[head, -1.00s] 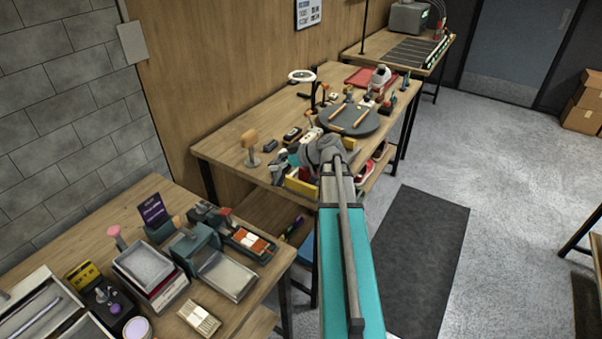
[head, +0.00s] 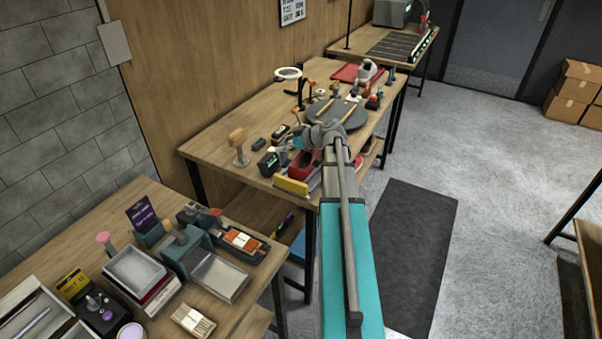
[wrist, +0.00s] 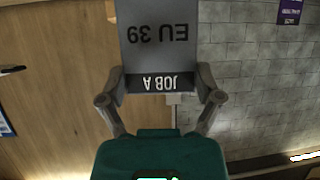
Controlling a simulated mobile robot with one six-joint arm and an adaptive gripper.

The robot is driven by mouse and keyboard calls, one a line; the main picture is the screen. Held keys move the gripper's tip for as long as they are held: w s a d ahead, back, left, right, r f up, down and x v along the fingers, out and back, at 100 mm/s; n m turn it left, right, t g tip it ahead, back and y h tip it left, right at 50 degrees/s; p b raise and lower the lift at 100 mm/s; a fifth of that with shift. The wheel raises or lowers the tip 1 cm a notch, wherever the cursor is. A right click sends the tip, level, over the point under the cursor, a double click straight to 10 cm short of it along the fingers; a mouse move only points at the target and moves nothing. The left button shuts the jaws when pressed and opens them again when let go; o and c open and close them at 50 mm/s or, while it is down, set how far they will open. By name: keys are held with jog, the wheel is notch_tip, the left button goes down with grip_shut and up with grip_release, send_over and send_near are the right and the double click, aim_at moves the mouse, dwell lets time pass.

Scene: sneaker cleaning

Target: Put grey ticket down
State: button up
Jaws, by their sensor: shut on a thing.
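The grey ticket (wrist: 158,40) fills the top middle of the wrist view, its lettering "EU 39" and "JOB A" upside down. My gripper (wrist: 160,90) is shut on it, with a dark finger at each side of its lettered end. The wrist view has wall behind the ticket, with no surface visible under it. In the head view my arm reaches over the middle workbench (head: 222,146). My own wrist and arm hide much of the gripper there, and I cannot make out the ticket.
A tray with a yellow front (head: 291,186) and a red item (head: 300,166) stand near the bench's front edge. A round grey mat (head: 337,113) lies behind. A wooden-topped stand (head: 238,146) is at left. The nearer table (head: 100,220) is crowded.

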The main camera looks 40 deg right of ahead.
jog(key=m+h, duration=0.2)
send_over(300, 156)
jog(key=s+a, duration=0.3)
jog(key=s, duration=0.1)
jog(key=shift+w+r+t, duration=0.2)
jog(key=shift+t, duration=0.1)
jog(key=shift+f, duration=0.1)
notch_tip(300, 156, down, 6)
jog(key=b, duration=0.6)
jog(key=shift+f, duration=0.15)
jog(key=shift+f+b, duration=1.8)
jog(key=shift+b, duration=0.1)
jog(key=shift+f, duration=0.15)
jog(key=o, duration=0.7)
